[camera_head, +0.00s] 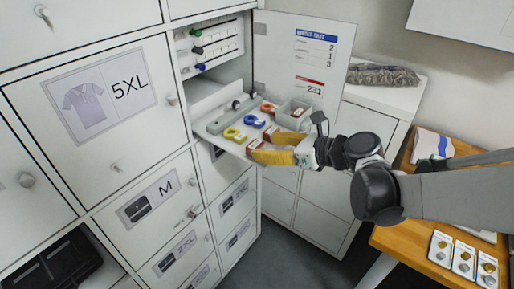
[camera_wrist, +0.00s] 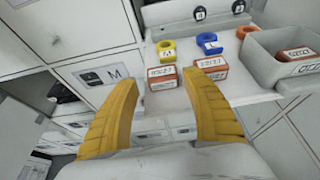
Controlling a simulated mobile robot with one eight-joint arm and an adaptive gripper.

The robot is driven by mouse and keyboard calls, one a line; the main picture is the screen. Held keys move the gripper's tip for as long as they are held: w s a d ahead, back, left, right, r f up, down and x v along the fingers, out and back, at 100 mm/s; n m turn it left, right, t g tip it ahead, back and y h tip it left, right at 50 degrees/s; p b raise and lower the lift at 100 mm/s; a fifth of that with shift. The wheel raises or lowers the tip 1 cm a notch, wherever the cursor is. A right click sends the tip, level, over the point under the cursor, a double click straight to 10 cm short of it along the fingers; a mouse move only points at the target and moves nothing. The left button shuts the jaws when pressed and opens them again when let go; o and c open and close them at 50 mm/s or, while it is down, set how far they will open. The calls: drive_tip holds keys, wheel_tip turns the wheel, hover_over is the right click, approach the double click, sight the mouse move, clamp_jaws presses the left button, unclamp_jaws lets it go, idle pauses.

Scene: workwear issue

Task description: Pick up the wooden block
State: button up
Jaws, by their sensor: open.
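Several small red-brown blocks with white labels are on a pulled-out white shelf (camera_head: 215,124). In the wrist view one block (camera_wrist: 162,78) lies in front of a yellow ring-like piece, and another block (camera_wrist: 211,68) lies in front of a blue one. A third block (camera_wrist: 297,55) is inside a grey bin (camera_wrist: 262,62). I cannot tell which of them is wooden. My gripper (camera_wrist: 160,84), with yellow fingers, is open and empty at the shelf's front edge. The left block shows between its fingers, beyond the tips. In the head view my gripper (camera_head: 258,150) partly covers the shelf's near corner.
The yellow piece (camera_wrist: 166,50), blue piece (camera_wrist: 209,43) and an orange ring (camera_wrist: 245,32) stand behind the blocks. Cabinet walls and an open door (camera_head: 300,60) flank the shelf. A wooden table (camera_head: 405,240) with small packets is at the right.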

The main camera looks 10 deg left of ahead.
sight(257, 145)
drive_tip(key=b+x, duration=0.1)
drive_tip(key=x, duration=0.4)
drive_tip(key=shift+w+d, duration=0.1)
drive_tip(key=shift+w, duration=0.1)
drive_tip(key=shift+d, duration=0.1)
drive_tip(key=c, duration=0.8)
drive_tip(key=shift+o, duration=0.2)
drive_tip(key=shift+r, duration=0.1)
